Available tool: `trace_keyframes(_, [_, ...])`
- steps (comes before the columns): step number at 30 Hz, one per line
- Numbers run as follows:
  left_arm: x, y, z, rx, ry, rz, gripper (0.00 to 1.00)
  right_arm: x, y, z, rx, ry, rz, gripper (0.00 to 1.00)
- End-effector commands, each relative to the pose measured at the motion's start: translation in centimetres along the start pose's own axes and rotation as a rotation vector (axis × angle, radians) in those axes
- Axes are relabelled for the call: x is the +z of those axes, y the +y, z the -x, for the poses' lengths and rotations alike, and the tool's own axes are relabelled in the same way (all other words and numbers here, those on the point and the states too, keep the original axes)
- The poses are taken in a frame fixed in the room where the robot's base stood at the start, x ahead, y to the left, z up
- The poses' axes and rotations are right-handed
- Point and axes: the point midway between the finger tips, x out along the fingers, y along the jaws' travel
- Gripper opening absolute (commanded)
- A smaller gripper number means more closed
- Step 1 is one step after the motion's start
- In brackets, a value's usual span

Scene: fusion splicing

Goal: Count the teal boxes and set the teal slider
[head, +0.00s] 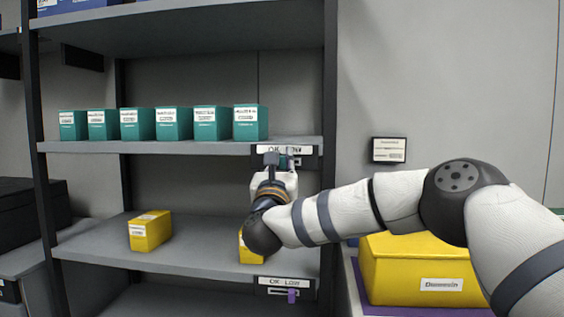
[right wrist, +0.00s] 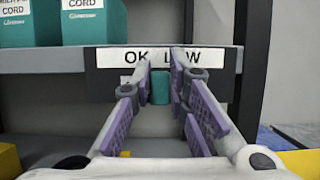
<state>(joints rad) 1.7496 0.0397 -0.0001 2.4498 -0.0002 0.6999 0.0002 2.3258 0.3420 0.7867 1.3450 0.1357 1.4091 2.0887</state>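Several teal boxes (head: 173,123) stand in one row on the upper shelf; two show in the right wrist view (right wrist: 94,22). The teal slider (right wrist: 160,88) sits under the OK/LOW label (right wrist: 162,57) on that shelf's front edge, near the middle of the label. My right gripper (right wrist: 165,75) is at the slider, with its two fingers apart on either side. I cannot tell whether a finger touches it. In the head view my right gripper (head: 280,163) partly covers the slider and the label. My left gripper is not in view.
Yellow boxes (head: 150,231) stand on the shelf below, one partly behind my right arm. A purple slider (head: 292,296) is on the lower OK/LOW label (head: 285,283). A yellow bin (head: 415,270) is at right. A shelf post (head: 329,100) stands right of the labels.

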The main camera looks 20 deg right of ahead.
Motion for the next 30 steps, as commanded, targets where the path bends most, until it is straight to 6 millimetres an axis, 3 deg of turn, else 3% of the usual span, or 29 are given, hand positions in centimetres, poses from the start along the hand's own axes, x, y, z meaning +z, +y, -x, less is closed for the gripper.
trace_keyframes(8, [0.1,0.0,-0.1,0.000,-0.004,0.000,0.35,-0.1,0.2,0.0,0.000,0.001,0.000,0.00])
trace_keyframes(15, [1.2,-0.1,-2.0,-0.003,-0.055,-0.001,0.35,-0.7,2.8,0.1,0.002,0.006,0.002,0.00])
trace_keyframes(22, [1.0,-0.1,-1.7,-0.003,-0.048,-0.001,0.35,-0.1,2.8,0.1,0.004,0.002,0.000,0.00])
trace_keyframes(23, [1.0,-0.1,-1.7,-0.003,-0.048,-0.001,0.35,-0.1,2.8,0.1,0.004,0.002,0.000,0.21])
trace_keyframes(25, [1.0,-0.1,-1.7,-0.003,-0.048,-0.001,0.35,-0.1,2.8,0.1,0.004,0.002,0.000,0.35])
trace_keyframes(30, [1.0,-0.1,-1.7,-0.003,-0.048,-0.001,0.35,-0.1,2.7,0.1,0.002,0.001,0.001,0.35])
